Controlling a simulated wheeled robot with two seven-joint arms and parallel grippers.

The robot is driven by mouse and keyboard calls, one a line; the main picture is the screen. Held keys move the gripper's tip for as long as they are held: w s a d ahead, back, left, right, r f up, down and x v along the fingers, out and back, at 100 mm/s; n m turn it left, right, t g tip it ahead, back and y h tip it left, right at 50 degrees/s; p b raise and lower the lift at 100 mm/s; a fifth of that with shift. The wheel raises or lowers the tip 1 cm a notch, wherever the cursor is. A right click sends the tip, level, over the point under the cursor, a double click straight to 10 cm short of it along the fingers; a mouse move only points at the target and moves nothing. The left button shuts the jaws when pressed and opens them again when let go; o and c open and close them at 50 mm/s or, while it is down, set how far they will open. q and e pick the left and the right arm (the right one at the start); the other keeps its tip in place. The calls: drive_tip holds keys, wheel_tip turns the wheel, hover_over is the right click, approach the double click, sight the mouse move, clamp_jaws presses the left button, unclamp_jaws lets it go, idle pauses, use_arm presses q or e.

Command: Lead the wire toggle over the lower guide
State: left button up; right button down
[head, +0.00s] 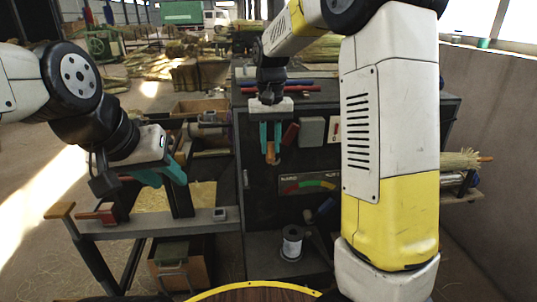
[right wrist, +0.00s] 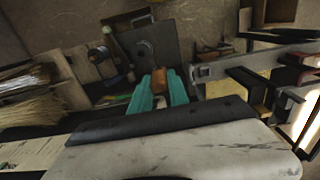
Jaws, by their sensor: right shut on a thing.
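The wire toggle, a small orange-brown wooden piece (head: 271,158), is between the teal fingertips of my right gripper (head: 271,146), which is shut on it in front of the dark cabinet. In the right wrist view the toggle (right wrist: 159,80) shows between the fingers of my right gripper (right wrist: 160,90). My left gripper (head: 164,178) hangs over the workbench at the left, its teal fingers apart and empty. A spool of pale wire (head: 292,243) stands low in front of the cabinet. I cannot make out the wire to the toggle, nor tell which part is the lower guide.
Broom straw (head: 460,160) sticks out at right.

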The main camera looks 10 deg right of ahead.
drive_tip(key=w+a+r, duration=0.2)
drive_tip(key=w+r, duration=0.2)
drive_tip(key=r, duration=0.3)
drive_tip(key=w+a, duration=0.3)
drive_tip(key=a, duration=0.8)
wheel_tip(320, 180, down, 21)
idle(0.6)
